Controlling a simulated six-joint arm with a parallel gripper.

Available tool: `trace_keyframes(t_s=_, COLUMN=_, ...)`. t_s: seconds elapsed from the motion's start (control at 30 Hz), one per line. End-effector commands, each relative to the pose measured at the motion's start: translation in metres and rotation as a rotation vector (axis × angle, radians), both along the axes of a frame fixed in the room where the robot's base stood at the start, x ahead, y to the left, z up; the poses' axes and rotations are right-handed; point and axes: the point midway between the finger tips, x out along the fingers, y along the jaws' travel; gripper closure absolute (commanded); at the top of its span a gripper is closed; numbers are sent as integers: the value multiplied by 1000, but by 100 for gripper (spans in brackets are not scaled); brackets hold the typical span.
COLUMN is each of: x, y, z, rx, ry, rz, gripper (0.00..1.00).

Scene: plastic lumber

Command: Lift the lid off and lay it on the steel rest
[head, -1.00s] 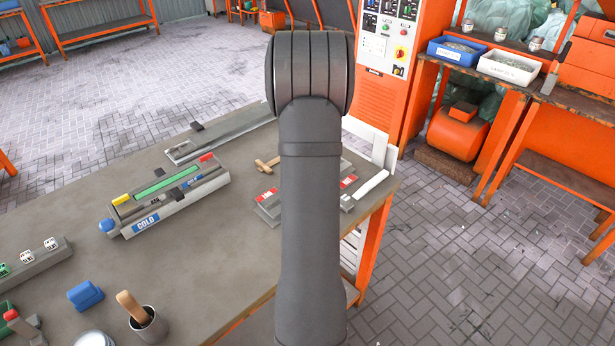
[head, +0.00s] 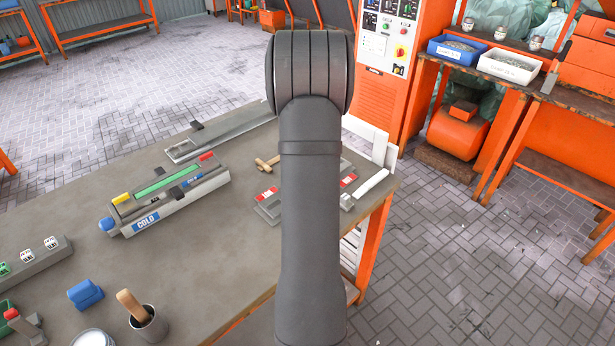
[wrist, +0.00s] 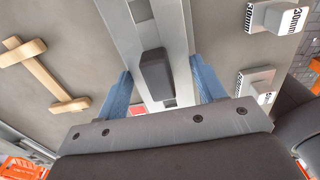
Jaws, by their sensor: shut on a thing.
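In the wrist view my gripper (wrist: 160,70) has a blue finger on each side of a long grey metal piece (wrist: 128,25), which I take to be the lid. A dark block (wrist: 155,72) shows on this piece between the fingers. I cannot tell whether the piece is raised or resting on something. In the head view my arm hides the gripper and what it holds. A long mould marked COLD (head: 146,223), with a green strip and a blue knob, lies on the bench. A grey steel bar (head: 236,133) with a dark block lies behind it; I cannot tell whether it is the rest.
On the bench (head: 205,260) are red-labelled grey pieces (head: 268,205), a blue block (head: 85,294) and a cup (head: 147,325). The front middle is clear.

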Motion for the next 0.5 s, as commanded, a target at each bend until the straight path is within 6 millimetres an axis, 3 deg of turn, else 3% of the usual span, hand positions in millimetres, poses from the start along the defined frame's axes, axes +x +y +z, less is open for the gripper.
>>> trace_keyframes(t_s=0.5, x=0, y=0, z=-5, rx=0, ry=-1, rz=0, gripper=78)
